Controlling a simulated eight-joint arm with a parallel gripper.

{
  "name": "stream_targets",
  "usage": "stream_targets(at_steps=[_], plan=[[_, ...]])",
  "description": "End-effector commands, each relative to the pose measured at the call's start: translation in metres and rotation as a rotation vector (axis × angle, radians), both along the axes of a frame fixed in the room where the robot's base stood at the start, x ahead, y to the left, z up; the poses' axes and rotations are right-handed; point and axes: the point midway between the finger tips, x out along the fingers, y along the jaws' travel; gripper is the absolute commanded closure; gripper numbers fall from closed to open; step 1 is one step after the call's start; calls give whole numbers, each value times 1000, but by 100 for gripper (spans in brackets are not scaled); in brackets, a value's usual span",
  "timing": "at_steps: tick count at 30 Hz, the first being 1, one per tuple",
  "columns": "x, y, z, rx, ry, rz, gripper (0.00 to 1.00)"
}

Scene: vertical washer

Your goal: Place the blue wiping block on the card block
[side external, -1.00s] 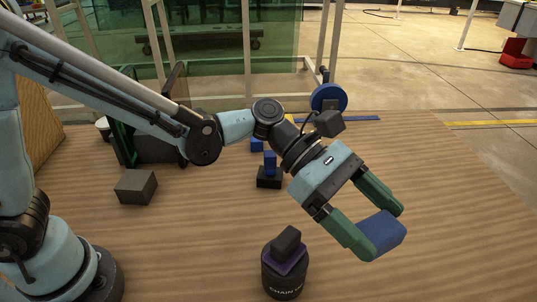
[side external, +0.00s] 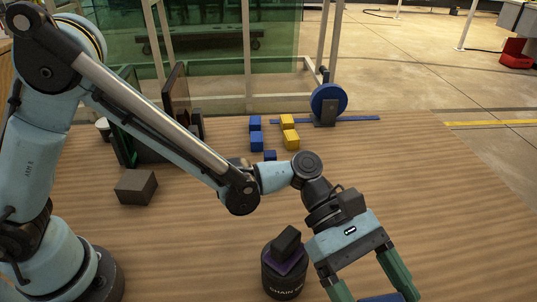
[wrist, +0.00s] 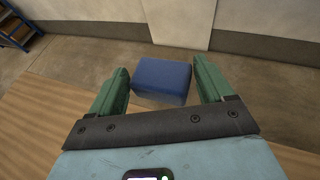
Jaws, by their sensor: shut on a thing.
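My gripper (wrist: 160,88) is shut on a blue block (wrist: 162,78), held between its two green fingers. In the side external view the gripper (side external: 375,292) is at the bottom right, and only the top of the blue block (side external: 384,298) shows at the frame's lower edge. A dark grey block (side external: 135,187) lies on the table at the left, apart from the gripper. I cannot tell which block is the card block.
A black cylinder (side external: 284,280) with a purple piece and a dark block on top stands just left of the gripper. Small blue blocks (side external: 256,138) and yellow blocks (side external: 291,138) stand at the back beside a blue wheel (side external: 328,99). The middle of the table (side external: 185,235) is clear.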

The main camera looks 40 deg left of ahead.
Motion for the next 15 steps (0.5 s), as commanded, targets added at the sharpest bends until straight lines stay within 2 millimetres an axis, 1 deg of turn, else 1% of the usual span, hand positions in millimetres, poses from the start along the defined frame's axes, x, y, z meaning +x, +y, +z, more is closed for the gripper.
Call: stream_targets(at_steps=[1, 9, 12, 15], plan=[[12, 2, -6, 0, 0, 4, 49], [60, 13, -36, 0, 1, 4, 49], [75, 16, -45, 0, 1, 4, 49], [84, 18, -51, 0, 1, 1, 49]])
